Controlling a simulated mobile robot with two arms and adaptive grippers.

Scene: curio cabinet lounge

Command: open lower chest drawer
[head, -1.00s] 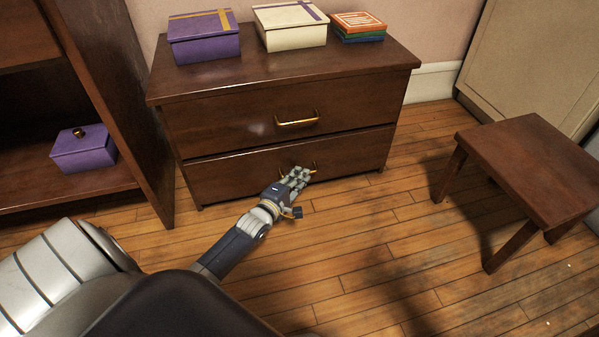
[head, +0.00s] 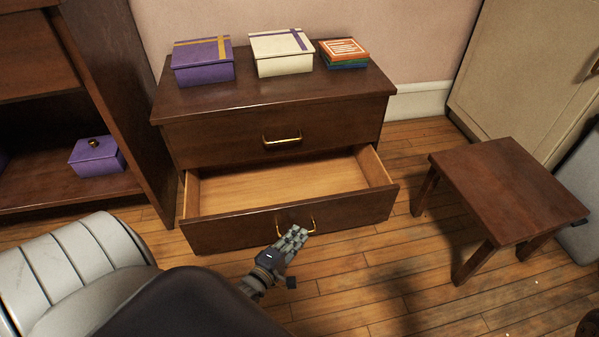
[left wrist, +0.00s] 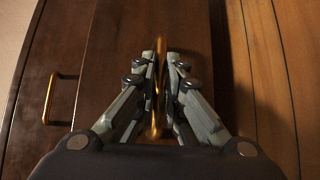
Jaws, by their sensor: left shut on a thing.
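The dark wooden chest (head: 270,100) stands against the pink wall. Its lower drawer (head: 240,232) is pulled well out, and its pale inside (head: 275,187) looks empty. The upper drawer (head: 215,142) is closed. My left gripper (head: 303,232) is at the lower drawer's brass handle (head: 283,229), shut on it. In the left wrist view, the fingers (left wrist: 159,85) close on either side of the lower handle (left wrist: 157,105), with the upper handle (left wrist: 50,98) off to the left. My right gripper is not in view.
Two boxes, purple (head: 203,65) and cream (head: 282,55), and a book stack (head: 343,54) rest on the chest. A wooden stool (head: 505,185) stands to the right. A shelf unit (head: 115,100) with a purple box (head: 97,157) stands left. Floor before the drawer is partly clear.

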